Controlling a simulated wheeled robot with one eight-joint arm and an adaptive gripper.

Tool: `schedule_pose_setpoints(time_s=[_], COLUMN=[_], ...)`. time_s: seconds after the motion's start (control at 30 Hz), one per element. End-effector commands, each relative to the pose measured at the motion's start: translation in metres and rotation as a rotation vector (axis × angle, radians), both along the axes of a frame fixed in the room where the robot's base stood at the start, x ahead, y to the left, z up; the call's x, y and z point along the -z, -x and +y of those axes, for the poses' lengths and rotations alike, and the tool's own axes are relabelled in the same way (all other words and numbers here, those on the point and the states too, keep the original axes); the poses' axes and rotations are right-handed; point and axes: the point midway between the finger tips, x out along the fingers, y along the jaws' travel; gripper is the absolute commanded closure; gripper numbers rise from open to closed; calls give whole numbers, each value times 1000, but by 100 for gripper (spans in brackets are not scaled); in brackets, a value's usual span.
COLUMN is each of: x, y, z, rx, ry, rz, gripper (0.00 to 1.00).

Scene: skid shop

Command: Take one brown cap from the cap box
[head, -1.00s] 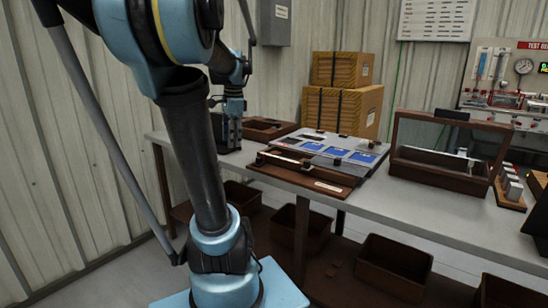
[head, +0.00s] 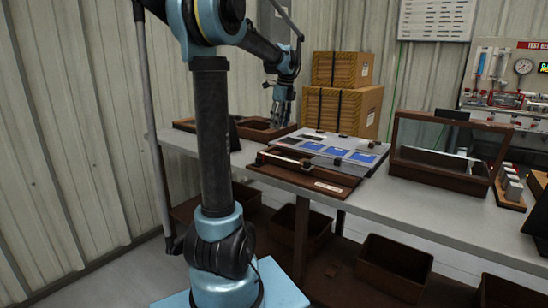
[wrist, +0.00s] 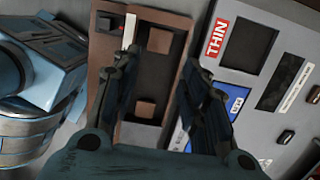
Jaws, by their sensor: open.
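My gripper (head: 281,122) is over the brown box (head: 252,131) at the back left of the bench in the head view. In the wrist view, my gripper's two dark fingers (wrist: 160,75) are apart, with nothing held between them. Below them is a brown box (wrist: 104,85) with a dark interior. One brown square cap (wrist: 145,108) lies inside between the fingers, and another brown piece (wrist: 158,41) shows farther up. The fingers hide parts of the box's sides. How far the fingertips are above the caps is hard to tell.
A grey panel with blue cards (head: 340,151) lies right of the box; its red THIN label (wrist: 216,38) is close to my right finger. A brown fixture (head: 310,175) lies before it. Cardboard boxes (head: 340,112) and a glass-fronted case (head: 440,175) stand farther right.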

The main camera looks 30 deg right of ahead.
Motion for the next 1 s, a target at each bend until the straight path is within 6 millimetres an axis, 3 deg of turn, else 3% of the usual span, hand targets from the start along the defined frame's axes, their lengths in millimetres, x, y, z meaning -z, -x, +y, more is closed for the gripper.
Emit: schedule_pose_setpoints(time_s=[0.4, 0.67, 1.0], x=[69, 85, 126], y=[-10, -13, -20], z=[5, 6, 8], rx=[-3, -3, -5], ry=[0, 0, 1], rz=[0, 0, 0], gripper=[59, 59, 59])
